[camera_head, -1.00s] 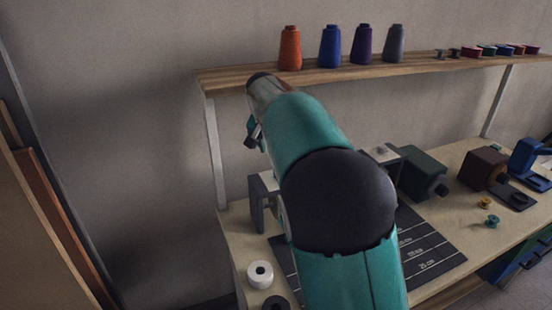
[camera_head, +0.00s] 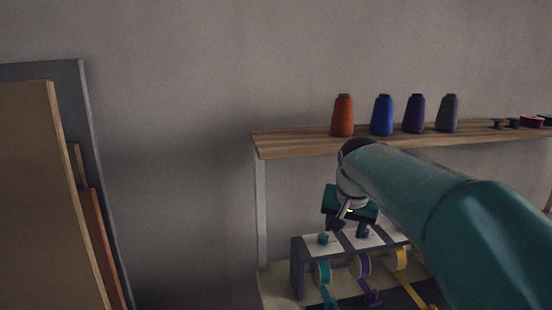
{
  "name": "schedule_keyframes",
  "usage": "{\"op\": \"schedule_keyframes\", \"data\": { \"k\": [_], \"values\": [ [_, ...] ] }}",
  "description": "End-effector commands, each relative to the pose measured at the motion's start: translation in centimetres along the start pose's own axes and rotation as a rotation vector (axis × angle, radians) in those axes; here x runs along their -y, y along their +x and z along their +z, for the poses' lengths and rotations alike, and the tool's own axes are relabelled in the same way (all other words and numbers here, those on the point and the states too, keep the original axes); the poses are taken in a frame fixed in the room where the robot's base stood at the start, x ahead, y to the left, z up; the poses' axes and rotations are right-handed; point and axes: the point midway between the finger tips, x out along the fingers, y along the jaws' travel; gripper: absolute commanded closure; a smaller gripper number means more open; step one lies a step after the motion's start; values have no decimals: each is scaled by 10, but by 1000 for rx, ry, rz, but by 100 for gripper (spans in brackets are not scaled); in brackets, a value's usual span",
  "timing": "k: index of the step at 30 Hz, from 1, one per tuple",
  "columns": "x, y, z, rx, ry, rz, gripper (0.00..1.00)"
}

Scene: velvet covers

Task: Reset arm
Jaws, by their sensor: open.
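My teal arm reaches in from the lower right of the head view. Its far end carries my gripper (camera_head: 338,222), which is small and partly hidden behind the wrist. The gripper is open, and I see nothing held in it. It hangs below the shelf's front edge, in front of or above a dark stand with a pale top (camera_head: 297,262). I cannot tell how far it is from the stand.
A wooden shelf (camera_head: 300,143) holds orange (camera_head: 343,116), blue (camera_head: 382,115), purple (camera_head: 414,114) and grey (camera_head: 448,113) thread cones. Boards (camera_head: 40,190) lean at the left.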

Motion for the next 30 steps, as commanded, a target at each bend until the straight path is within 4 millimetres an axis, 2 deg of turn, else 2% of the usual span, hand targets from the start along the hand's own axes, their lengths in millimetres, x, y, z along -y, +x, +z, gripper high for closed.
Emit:
{"op": "schedule_keyframes", "data": {
  "k": [1,3,9,13,18,21,24,30],
  "values": [
    [-9,-11,17,-5,-16,-17,47],
    [-19,-21,41,-9,-47,-36,47],
    [-43,-38,111,-36,-142,-71,47],
    [-57,-42,159,-59,-205,-78,47],
    [-73,-35,215,-90,-285,-69,47],
    [-79,-30,235,-102,-315,-62,47],
    [-82,-26,245,-106,-329,-57,47],
    [-82,-25,246,-105,-332,-56,47]
  ]
}}
